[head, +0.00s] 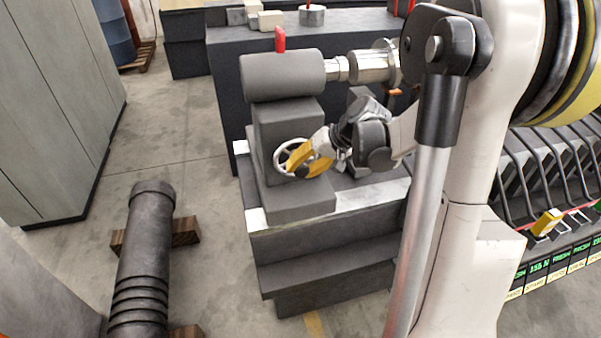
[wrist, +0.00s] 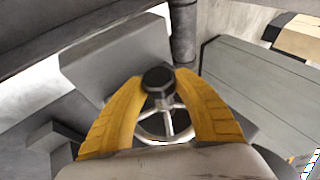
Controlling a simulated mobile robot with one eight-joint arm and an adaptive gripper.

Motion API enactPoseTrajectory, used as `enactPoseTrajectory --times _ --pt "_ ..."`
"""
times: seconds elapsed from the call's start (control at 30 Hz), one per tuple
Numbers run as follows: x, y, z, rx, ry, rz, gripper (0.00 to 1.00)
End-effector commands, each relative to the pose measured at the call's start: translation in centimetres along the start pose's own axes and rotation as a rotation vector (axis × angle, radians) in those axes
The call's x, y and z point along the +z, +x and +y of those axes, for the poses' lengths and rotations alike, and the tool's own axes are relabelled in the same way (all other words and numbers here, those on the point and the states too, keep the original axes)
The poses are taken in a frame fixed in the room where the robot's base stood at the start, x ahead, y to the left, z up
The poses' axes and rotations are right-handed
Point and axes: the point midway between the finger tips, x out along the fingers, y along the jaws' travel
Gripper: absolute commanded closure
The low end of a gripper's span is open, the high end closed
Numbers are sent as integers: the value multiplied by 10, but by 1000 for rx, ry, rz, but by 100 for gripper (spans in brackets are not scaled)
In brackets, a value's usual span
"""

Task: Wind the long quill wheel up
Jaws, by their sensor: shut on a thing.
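The quill wheel, a small pale spoked handwheel (head: 278,157), sits on the side of a grey stepped machine body (head: 290,125). A thick grey cylinder (head: 283,75) with a red handle tops this body. My gripper (head: 305,160) has its yellow fingers at the wheel, covering part of it. In the wrist view the fingers of my gripper (wrist: 159,83) close from both sides on a dark faceted knob (wrist: 158,78). The wheel's pale rim and spokes (wrist: 160,141) show between the fingers. The far side of the wheel is hidden.
A silver spindle (head: 365,66) extends right of the cylinder, close to my arm. A dark ribbed barrel (head: 143,260) lies on wooden blocks at lower left. A grey cabinet (head: 50,100) stands at left. A row of levers (head: 555,170) is at right. Bare floor lies between cabinet and machine.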

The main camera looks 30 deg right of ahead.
Motion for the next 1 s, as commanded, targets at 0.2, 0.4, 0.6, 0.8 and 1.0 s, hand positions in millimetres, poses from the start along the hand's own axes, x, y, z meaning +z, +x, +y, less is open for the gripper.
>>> enactPoseTrajectory --times 0.2,0.4,0.6,0.8,1.0 --pt "1 3 5 -190 81 3 96" --pt "1 4 5 -367 154 3 96" --pt "2 5 6 -542 225 2 96" --pt "2 5 5 -718 298 1 96" --pt "2 4 4 -889 368 -1 96"
